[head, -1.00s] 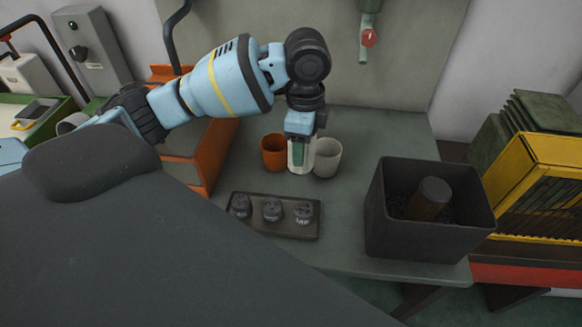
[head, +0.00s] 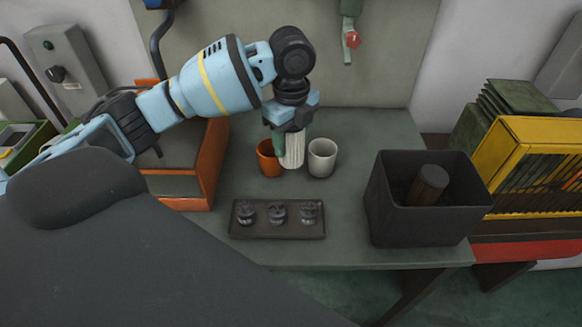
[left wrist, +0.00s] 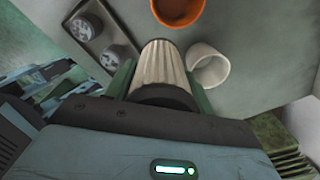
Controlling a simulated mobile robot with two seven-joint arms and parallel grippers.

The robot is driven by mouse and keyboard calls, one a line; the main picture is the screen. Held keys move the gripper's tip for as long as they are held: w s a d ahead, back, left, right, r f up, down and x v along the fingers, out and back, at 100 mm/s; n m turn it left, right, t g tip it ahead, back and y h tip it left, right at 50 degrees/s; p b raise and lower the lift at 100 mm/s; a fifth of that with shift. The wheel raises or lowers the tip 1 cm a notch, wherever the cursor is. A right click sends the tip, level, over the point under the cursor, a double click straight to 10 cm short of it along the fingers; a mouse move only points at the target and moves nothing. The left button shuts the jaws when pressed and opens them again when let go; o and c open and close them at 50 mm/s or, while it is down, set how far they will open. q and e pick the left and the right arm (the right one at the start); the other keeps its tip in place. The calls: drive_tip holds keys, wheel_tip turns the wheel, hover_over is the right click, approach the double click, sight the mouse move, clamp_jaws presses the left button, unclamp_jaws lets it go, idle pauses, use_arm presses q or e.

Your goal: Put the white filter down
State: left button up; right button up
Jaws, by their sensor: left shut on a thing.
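The white filter (head: 292,152) is a pale ribbed cylinder. My left gripper (head: 291,134) is shut on it and holds it over the bench, in front of the gap between the orange cup (head: 266,160) and the white cup (head: 321,158). In the left wrist view the filter (left wrist: 159,66) stands out between the green fingers (left wrist: 160,92), with the orange cup (left wrist: 178,10) and white cup (left wrist: 208,66) beyond. Whether its lower end touches the bench I cannot tell. My right gripper is not in view.
A dark tray (head: 278,233) with three small dark round parts lies in front. A black open box (head: 425,220) with a brown cylinder stands at the right. Orange housing (head: 213,165) bounds the left. Bench (head: 345,200) between tray, cups and box is clear.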

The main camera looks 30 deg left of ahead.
use_arm(q)
drive_tip(key=shift+f, duration=4.3)
drive_tip(key=shift+f, duration=0.15)
drive_tip(key=o, duration=1)
drive_tip(key=shift+o, duration=0.5)
wheel_tip(320, 180, up, 12)
drive_tip(key=shift+r, duration=0.15)
